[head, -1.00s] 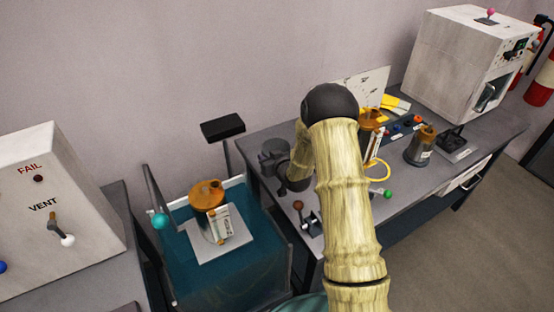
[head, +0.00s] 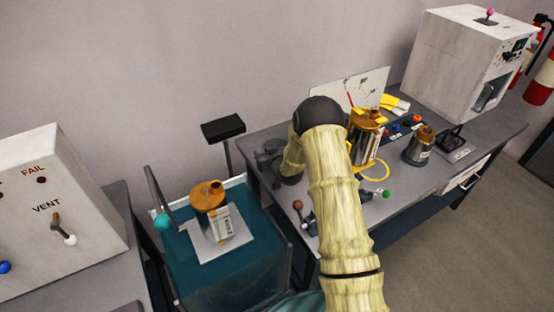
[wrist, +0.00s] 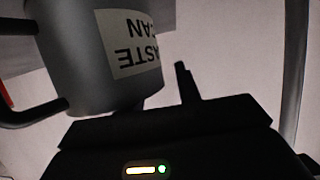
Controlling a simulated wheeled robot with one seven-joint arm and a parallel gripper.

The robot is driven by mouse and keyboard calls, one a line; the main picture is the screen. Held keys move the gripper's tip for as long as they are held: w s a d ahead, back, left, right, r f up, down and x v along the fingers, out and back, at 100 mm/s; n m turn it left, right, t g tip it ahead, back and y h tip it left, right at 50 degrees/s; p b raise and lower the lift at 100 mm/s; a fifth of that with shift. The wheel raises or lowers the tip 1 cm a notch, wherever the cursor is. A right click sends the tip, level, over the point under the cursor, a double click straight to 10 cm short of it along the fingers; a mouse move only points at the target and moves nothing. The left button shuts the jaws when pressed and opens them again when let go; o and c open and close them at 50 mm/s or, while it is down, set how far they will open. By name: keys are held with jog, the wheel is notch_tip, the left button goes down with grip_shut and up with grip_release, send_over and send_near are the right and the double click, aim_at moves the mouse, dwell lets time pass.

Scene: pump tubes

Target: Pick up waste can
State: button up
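In the wrist view, the waste can (wrist: 75,60) is a grey cylinder with a white label reading "WASTE CAN" upside down. A black curved handle (wrist: 30,115) shows at its left. My gripper (wrist: 165,85) shows one dark upright finger right of the can, apart from its visible wall. The other finger seems mostly hidden behind the can, so I cannot see whether they grip anything. In the head view, my gripper (head: 270,162) is a small dark shape near the bench's left end, partly behind my arm. I cannot separate the waste can from it there.
A copper-topped can (head: 212,210) stands on a plate in the teal cart at left. A copper-and-yellow pump assembly (head: 366,135) and a smaller grey can (head: 420,147) stand on the bench (head: 420,185). A white machine (head: 465,70) stands behind, and a FAIL/VENT panel (head: 50,210) at left.

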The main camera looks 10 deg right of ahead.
jog(key=c, duration=0.7)
grip_shut()
jog(key=shift+s, duration=0.1)
dwell(0.5)
